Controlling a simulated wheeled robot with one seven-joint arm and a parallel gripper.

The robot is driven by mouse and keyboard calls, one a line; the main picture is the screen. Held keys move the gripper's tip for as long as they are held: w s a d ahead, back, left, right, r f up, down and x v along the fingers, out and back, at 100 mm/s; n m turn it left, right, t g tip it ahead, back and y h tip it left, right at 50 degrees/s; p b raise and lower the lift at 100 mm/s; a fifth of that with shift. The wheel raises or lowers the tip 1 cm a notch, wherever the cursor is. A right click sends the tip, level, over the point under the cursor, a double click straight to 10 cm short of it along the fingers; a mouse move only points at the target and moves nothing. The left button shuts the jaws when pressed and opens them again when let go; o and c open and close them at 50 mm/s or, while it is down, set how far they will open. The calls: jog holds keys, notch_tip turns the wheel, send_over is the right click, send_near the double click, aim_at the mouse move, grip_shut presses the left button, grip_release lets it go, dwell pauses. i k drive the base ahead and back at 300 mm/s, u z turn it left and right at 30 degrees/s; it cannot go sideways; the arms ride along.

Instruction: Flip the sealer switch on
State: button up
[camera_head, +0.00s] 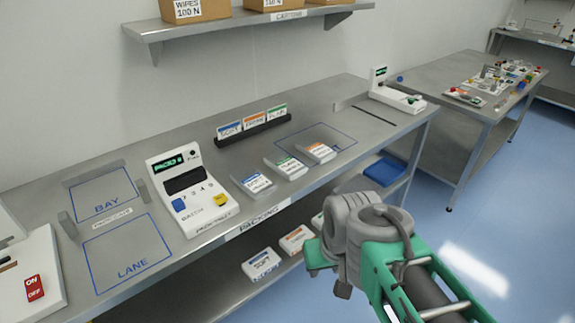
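A red rocker switch (35,288) marked ON at the top and OFF at the bottom sits on a white machine (50,258) at the lower left. The left frame edge cuts this machine off, and no sealer label is readable on it. Which way the switch is tipped is too small to tell. My gripper (330,272) hangs in front of the bench at the lower right, far from the switch. My own arm links partly hide it, so I cannot make out its fingers clearly.
The packing bench (200,262) carries a white console (186,200) with blue and yellow buttons, labelled packs (254,182) and a card rack (253,130). A shelf (250,35) holds cartons above. Blue floor (480,225) is open at the right.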

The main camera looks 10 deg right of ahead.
aim_at(34, 286)
jog(key=u, duration=1.95)
jog(key=k, duration=0.65)
jog(key=u, duration=0.9)
jog(key=i, duration=0.95)
jog(key=u, duration=0.4)
